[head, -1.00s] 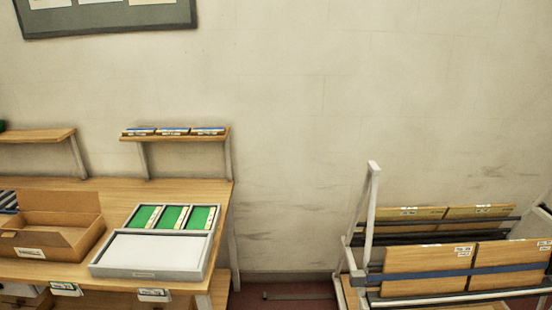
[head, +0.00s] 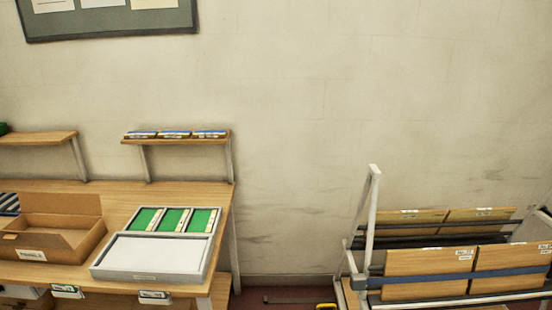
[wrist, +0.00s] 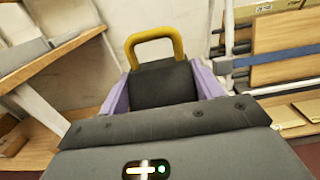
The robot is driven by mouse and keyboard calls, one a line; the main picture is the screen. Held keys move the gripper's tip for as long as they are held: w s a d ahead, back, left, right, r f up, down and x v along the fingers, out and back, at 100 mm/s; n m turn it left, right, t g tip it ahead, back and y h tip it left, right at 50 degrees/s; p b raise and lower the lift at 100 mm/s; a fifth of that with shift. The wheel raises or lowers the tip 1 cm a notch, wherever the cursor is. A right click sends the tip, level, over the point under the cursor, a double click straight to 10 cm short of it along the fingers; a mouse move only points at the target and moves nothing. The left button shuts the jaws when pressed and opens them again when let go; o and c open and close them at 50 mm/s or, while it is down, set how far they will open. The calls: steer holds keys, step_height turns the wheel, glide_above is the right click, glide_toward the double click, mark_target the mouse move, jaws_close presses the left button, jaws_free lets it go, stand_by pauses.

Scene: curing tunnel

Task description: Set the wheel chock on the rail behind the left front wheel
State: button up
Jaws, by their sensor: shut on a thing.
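The wheel chock (wrist: 165,85) is a black block with a yellow loop handle (wrist: 155,40). It fills the space between the purple fingers of my gripper (wrist: 163,92), which is shut on it. In the head view, a bit of yellow (head: 326,306) shows at the bottom edge, left of the cart; it looks like the chock's handle. The cart (head: 375,210) has a pale metal frame and stands at the right. Its wheels are out of view. A thin dark bar (head: 285,300) lies low on the floor by the wall; I cannot tell if it is the rail.
The cart carries upright wooden panels (head: 430,262) behind a blue strap (head: 490,273). A wooden bench (head: 130,192) at the left bears a cardboard box (head: 70,240) and a grey tray (head: 205,265) with green cards. A narrow floor gap lies between bench and cart.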

steer(key=s+f, duration=0.3)
steer(key=shift+f, duration=0.1)
steer(key=shift+w, duration=0.1)
steer(key=w+r, duration=0.4)
steer(key=r, duration=0.1)
steer(key=shift+w+r, duration=0.2)
steer(key=shift+r, duration=0.05)
steer(key=shift+f, duration=0.1)
steer(key=s+f, duration=0.4)
steer(key=f, duration=0.1)
steer(key=shift+s+f, duration=0.15)
steer(key=shift+s, duration=0.05)
stand_by(1.2)
